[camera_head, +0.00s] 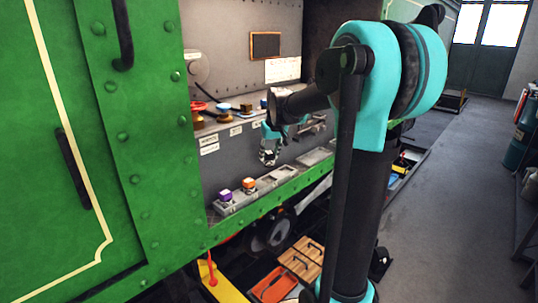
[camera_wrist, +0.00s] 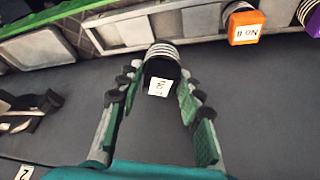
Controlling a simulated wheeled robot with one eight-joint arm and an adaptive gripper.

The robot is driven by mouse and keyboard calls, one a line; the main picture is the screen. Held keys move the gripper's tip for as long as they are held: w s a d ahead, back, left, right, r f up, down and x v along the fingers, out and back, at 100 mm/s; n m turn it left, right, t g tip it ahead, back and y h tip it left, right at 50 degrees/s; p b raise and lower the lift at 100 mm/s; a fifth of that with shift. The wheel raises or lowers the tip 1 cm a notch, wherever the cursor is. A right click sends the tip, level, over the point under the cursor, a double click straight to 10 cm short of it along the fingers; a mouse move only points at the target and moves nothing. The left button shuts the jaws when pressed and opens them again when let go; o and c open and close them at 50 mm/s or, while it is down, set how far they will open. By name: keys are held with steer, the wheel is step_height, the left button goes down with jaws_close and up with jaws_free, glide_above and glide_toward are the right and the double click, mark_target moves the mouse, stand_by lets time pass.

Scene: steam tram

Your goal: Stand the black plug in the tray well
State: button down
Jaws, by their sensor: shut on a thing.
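My gripper (camera_wrist: 158,78) is shut on the black plug (camera_wrist: 161,66), which has a white label and a ribbed silver end pointing toward the tray. In the head view my gripper (camera_head: 268,150) hangs above and behind the grey tray (camera_head: 270,183), with the plug small between its fingers. In the wrist view the tray (camera_wrist: 120,29) runs along the top, with empty wells. I cannot tell whether the plug's silver end touches the tray rim or only overlaps it. An orange plug (camera_wrist: 243,28) and a purple plug (camera_wrist: 314,25) stand in the tray to the right.
The tray lies along the green tram's ledge (camera_head: 260,202). A shelf (camera_head: 232,123) with several small items sits above it, with labels below. A dark clip-like part (camera_wrist: 30,112) is at the wrist view's left. The green panel (camera_head: 95,130) closes off the left side.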

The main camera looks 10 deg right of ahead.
mark_target(269, 164)
steer(key=shift+f, duration=3.7)
steer(key=shift+c, duration=1.4)
jaws_free()
steer(key=shift+r, duration=0.4)
steer(key=shift+r, duration=0.35)
steer(key=shift+r, duration=0.5)
steer(key=shift+r, duration=2.45)
